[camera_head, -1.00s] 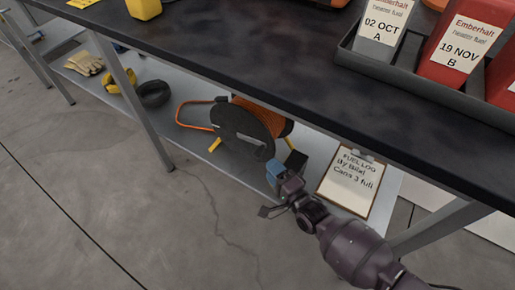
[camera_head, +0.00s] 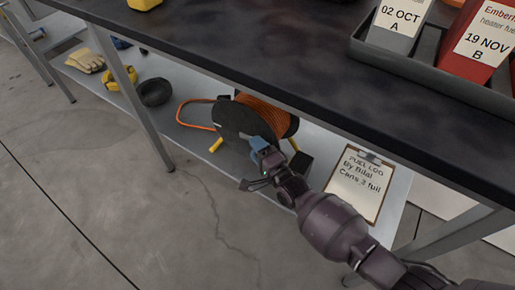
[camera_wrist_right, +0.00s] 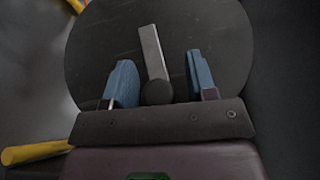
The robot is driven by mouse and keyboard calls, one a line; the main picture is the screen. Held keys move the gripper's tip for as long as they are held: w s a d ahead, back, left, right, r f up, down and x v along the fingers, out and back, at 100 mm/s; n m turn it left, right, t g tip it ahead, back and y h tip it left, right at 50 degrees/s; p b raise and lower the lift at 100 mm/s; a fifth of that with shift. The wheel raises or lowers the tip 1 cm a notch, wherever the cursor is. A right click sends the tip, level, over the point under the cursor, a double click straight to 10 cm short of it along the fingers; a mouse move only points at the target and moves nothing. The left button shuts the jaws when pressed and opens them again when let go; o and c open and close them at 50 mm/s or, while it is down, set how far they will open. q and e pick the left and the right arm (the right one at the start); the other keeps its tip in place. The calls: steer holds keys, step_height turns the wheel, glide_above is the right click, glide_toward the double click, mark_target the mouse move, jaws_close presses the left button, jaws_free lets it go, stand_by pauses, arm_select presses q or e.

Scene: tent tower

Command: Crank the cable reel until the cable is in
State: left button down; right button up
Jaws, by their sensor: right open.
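The cable reel (camera_head: 233,121) stands on the lower shelf, with a dark round side disc and orange cable (camera_head: 263,110) wound on it. A loop of orange cable (camera_head: 180,112) sticks out on its left. My right gripper (camera_head: 259,144) is at the front of the disc. In the right wrist view, its blue fingers (camera_wrist_right: 161,82) are apart, on either side of a grey crank arm with a dark round knob (camera_wrist_right: 157,92). A gap shows between the fingers and the crank. The far side of the reel is hidden. My left gripper is not in view.
The table top (camera_head: 220,50) overhangs the shelf. A clipboard (camera_head: 357,185) lies right of the reel. A black ring (camera_head: 154,92), a yellow item (camera_head: 120,80) and gloves (camera_head: 86,60) lie left. A table leg (camera_head: 130,85) stands at front left.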

steer(key=shift+c, duration=0.2)
steer(key=c, duration=0.7)
jaws_close()
steer(key=shift+w+a+y, duration=0.1)
steer(key=shift+y, duration=0.2)
steer(key=shift+f+t, duration=0.6)
steer(key=shift+f, duration=0.55)
